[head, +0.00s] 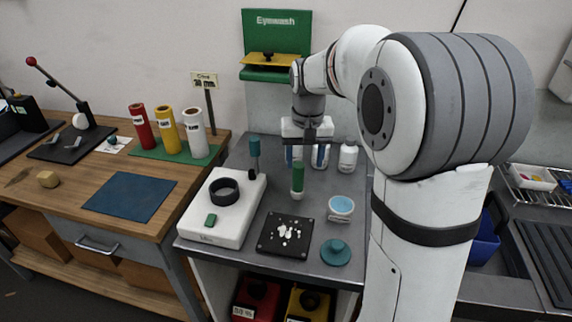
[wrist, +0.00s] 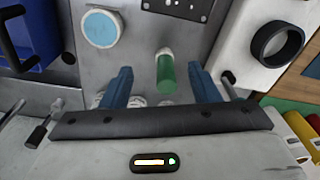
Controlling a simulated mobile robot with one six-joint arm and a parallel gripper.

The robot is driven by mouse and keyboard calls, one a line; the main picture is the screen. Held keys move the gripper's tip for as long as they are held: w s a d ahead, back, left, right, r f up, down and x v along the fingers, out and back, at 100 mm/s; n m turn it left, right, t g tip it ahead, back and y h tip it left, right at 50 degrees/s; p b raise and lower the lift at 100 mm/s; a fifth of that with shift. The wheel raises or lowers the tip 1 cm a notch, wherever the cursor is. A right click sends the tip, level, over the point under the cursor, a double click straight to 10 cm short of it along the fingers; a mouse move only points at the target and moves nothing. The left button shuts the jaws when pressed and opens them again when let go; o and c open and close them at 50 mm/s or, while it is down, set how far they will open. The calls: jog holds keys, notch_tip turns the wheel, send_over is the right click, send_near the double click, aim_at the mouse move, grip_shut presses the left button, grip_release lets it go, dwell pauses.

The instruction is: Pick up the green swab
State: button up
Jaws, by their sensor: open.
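The green swab (head: 297,178) stands upright on the grey bench, with a green upper part and a pale lower end. In the wrist view the swab (wrist: 166,75) appears between my two blue fingers, closer to the right one. My gripper (head: 306,163) points down over the bench near the swab's top, in front of white bottles. In the wrist view my gripper (wrist: 160,70) is open, with a gap visible on each side of the swab. I cannot tell whether the fingertips reach below the swab's top.
A white scale (head: 215,226) with a black ring (head: 224,181) stands left of the swab. A black plate (head: 272,245) with white pieces lies in front. A blue-filled cup (head: 341,207) and a teal lid (head: 336,254) are right. White bottles (head: 348,158) stand behind.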

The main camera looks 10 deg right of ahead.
send_over(298, 177)
jog(key=w, duration=0.1)
jog(key=shift+g, duration=0.3)
notch_tip(298, 177, down, 4)
jog(key=shift+w+d+f+b, duration=0.1)
jog(key=shift+w+b, duration=0.05)
jog(key=shift+b, duration=0.15)
jog(key=f, duration=0.5)
jog(key=f+p, duration=0.1)
jog(key=f, duration=0.1)
jog(key=shift+w+d+f, duration=0.1)
jog(key=shift+w+f, duration=0.15)
jog(key=shift+f, duration=0.1)
jog(key=c, duration=1)
